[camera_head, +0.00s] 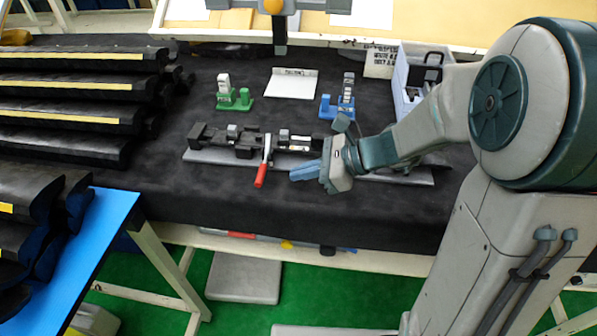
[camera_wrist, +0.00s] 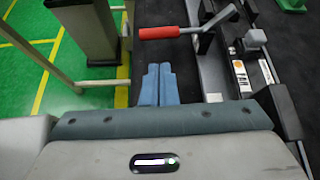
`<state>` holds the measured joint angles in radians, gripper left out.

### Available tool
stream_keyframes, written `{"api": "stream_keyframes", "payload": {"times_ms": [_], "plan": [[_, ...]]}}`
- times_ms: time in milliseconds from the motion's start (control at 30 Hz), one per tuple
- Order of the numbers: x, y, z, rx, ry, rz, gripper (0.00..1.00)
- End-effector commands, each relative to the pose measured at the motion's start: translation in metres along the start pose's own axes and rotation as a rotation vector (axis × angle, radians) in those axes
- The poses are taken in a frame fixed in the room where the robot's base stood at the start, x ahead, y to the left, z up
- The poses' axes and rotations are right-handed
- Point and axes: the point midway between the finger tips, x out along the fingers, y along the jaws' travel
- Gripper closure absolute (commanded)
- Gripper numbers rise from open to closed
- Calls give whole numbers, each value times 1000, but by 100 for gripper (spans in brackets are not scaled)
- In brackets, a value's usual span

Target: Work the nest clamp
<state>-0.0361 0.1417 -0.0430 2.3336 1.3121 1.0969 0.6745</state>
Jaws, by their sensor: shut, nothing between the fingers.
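The nest clamp has a red-gripped handle (camera_head: 261,175) on a pale metal lever. The handle points from the black nest fixture (camera_head: 243,150) toward the table's front edge. In the wrist view the red handle (camera_wrist: 160,33) lies crosswise just beyond my fingertips, with its lever joining the fixture on the right. My gripper (camera_head: 304,172) has blue fingers pressed together, to the right of the handle and apart from it. The closed fingers (camera_wrist: 158,73) show empty in the wrist view. My wrist hides part of the fixture's right side.
A green stand (camera_head: 236,101) and a blue stand (camera_head: 338,106) are behind the fixture, with a white card (camera_head: 291,83) between them. A grey bin (camera_head: 411,83) stands at the back right. Black trim strips (camera_head: 75,88) are stacked at left. Dark table front (camera_head: 220,200) is clear.

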Motion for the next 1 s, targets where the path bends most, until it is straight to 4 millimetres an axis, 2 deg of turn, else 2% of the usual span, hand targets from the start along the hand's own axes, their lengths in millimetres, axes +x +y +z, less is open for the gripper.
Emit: {"api": "stream_keyframes", "payload": {"times_ms": [33, 200, 400, 600, 1000], "plan": [[11, 2, -1, 0, 0, 7, 100], [43, 2, -1, -1, 1, 7, 100], [69, 1, -1, -3, 2, 5, 100], [77, 1, 0, -3, 2, 3, 100], [76, 1, 1, 3, 2, 8, 100]]}}
